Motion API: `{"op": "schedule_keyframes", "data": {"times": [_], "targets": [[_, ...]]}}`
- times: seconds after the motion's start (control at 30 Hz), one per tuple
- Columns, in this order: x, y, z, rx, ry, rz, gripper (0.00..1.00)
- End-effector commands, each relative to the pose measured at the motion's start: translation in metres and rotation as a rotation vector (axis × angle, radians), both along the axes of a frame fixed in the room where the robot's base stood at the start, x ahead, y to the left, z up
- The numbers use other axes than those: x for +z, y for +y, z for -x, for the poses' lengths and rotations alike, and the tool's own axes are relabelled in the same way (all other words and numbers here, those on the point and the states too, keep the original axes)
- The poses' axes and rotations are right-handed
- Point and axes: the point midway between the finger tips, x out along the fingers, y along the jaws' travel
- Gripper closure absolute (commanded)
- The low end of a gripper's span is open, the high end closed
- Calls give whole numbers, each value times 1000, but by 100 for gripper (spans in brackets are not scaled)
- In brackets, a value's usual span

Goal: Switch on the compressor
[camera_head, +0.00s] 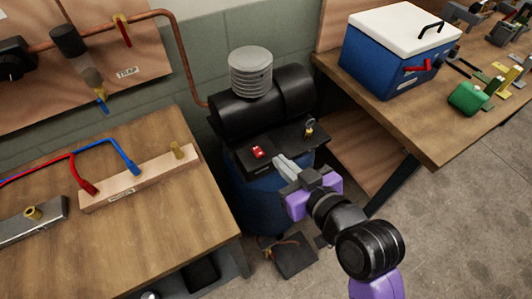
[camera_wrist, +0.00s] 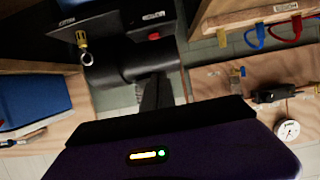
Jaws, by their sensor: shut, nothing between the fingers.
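The compressor (camera_head: 262,112) stands between two benches, with a black cylinder and a grey ribbed cap on top of a blue tank (camera_head: 252,195). A red switch (camera_head: 258,152) sits on its black top plate. The switch also shows in the wrist view (camera_wrist: 154,36), close beyond the fingertips. My gripper (camera_head: 279,160) is shut and empty, its fingertips just right of the switch in the head view. I cannot tell whether they touch it, or which way the switch is set.
A brass fitting with a ring (camera_head: 308,130) stands on the plate's right. The left bench (camera_head: 150,240) holds a wooden block with red and blue hoses. The right bench (camera_head: 410,135) carries a blue cooler (camera_head: 385,65). A copper pipe (camera_head: 180,50) runs down behind the compressor.

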Motion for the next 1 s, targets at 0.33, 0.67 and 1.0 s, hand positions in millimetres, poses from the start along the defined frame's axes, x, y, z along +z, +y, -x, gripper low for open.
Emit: {"op": "schedule_keyframes", "data": {"times": [0.33,0.67,1.0], "targets": [[-5,8,-12,-1,0,0,100],[-26,41,-61,0,0,-1,100],[-64,51,-74,-1,2,-1,100]]}}
